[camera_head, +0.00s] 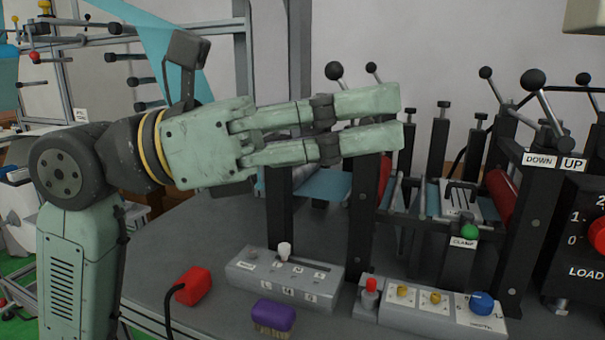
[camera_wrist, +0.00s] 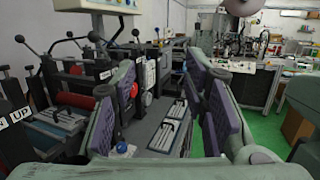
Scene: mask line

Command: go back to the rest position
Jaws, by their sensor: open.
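My gripper (camera_head: 400,118) shows in the head view, held level above the grey table and pointing right, toward the machine with black posts. Its two green fingers lie close to one behind the other from this side. In the wrist view my gripper (camera_wrist: 165,100) has its fingers well apart, with purple-grey pads facing each other. Nothing is between the pads; the machine shows through the gap, some way beyond. The gripper touches nothing that I can see.
The grey table (camera_head: 160,245) carries a slider box (camera_head: 285,280), a knob box (camera_head: 440,310), a red block (camera_head: 193,287) and a purple brush (camera_head: 273,318). Black posts and ball-topped levers (camera_head: 533,80) rise at the right.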

